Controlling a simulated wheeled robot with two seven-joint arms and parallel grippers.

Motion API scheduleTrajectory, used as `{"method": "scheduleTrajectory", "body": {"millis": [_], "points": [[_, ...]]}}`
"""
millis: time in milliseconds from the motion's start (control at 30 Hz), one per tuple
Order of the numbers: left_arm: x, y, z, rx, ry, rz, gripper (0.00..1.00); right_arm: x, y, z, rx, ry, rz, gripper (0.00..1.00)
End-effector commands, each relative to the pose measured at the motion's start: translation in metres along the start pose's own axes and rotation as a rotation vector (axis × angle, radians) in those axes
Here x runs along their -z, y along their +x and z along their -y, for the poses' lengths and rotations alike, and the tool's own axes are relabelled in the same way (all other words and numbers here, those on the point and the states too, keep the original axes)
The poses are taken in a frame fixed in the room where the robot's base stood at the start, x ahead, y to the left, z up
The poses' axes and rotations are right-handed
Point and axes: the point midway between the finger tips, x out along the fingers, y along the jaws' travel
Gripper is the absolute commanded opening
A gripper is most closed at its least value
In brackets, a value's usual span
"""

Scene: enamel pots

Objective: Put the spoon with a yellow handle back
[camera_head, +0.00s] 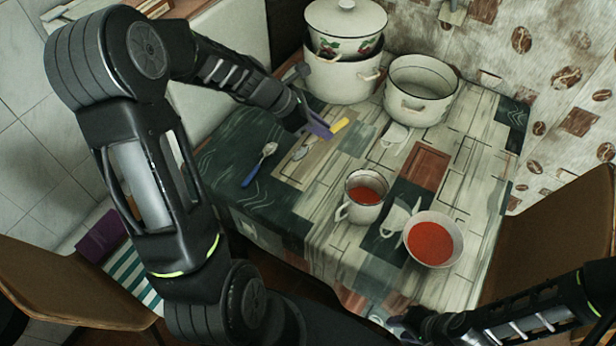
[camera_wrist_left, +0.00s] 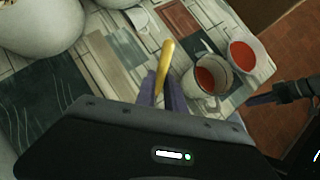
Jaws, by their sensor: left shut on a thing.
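The yellow handle (camera_head: 340,125) of the spoon is between the purple fingers of my left gripper (camera_head: 321,130), which is shut on it. In the left wrist view the yellow handle (camera_wrist_left: 166,62) sticks out past the fingertips of the gripper (camera_wrist_left: 163,88).
A spoon with a blue handle (camera_head: 254,171) lies left of the gripper. A mug (camera_head: 350,213) and a bowl (camera_head: 452,222) hold red liquid in front. An open pot (camera_head: 420,102) and stacked lidded pots (camera_head: 340,80) stand behind. The dark left end of the table (camera_head: 225,165) is mostly bare.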

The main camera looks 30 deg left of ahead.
Motion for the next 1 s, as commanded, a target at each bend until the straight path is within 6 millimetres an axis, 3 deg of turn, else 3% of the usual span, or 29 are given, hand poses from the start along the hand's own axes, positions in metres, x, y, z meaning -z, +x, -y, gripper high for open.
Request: {"method": "scheduleTrajectory", "body": {"millis": [267,633,1000], "points": [[0.003,0.002,0.0,0.0,-0.003,-0.001,0.0,-0.001,0.0,0.0,0.001,-0.001,0.002,0.36],[0.039,0.045,0.0,0.0,-0.004,-0.001,0.0,0.0,0.003,-0.001,0.002,-0.002,0.0,0.36],[0.042,0.049,-0.001,-0.001,-0.002,0.0,0.0,0.0,0.003,-0.001,0.002,-0.002,0.0,0.36]]}}
